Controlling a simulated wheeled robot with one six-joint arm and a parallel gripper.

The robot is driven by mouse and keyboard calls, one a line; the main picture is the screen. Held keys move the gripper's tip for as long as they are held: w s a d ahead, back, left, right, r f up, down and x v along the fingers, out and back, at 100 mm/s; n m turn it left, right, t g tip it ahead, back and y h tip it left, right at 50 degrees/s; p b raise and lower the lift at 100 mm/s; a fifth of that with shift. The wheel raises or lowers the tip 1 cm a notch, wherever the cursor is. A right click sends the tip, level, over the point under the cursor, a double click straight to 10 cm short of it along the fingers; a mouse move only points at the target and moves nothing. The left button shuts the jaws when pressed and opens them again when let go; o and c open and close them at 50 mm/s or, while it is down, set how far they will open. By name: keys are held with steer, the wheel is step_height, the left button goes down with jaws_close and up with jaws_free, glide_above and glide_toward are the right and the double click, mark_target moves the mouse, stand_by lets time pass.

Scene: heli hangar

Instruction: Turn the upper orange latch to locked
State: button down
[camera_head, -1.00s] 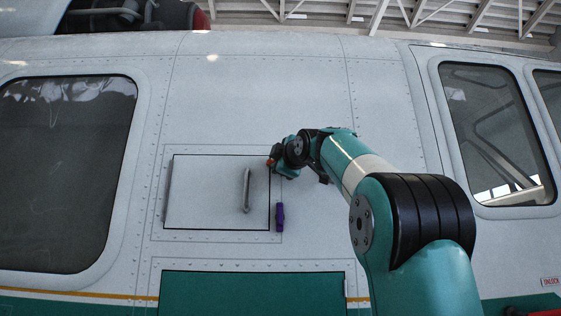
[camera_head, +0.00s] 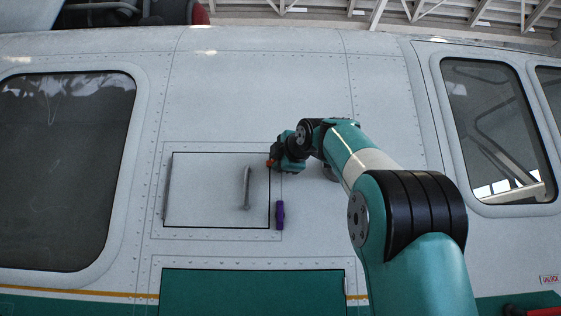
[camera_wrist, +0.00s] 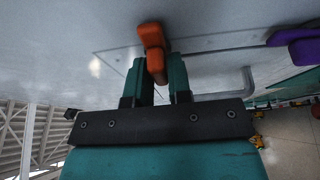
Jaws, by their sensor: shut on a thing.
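The upper orange latch (camera_wrist: 151,38) sits at the panel's edge and shows between my gripper's fingers in the wrist view. In the head view only a small bit of the orange latch (camera_head: 270,163) shows, at the panel's upper right corner. My gripper (camera_wrist: 160,77) is shut on the latch's near end, one teal finger on each side. In the head view my gripper (camera_head: 284,160) covers most of the latch. The purple latch (camera_head: 280,215) stands upright at the panel's lower right edge; it also shows at the right in the wrist view (camera_wrist: 297,46).
The white access panel (camera_head: 205,190) is flush in the fuselage, with a grey bar handle (camera_head: 246,188) at its right and a hinge (camera_head: 168,187) at its left. A dark window (camera_head: 62,170) lies to the left. The white skin above the panel is clear.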

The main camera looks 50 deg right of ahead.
steer(key=c, duration=1.1)
jaws_free()
steer(key=shift+b+v, duration=1.1)
steer(key=shift+v, duration=7.6)
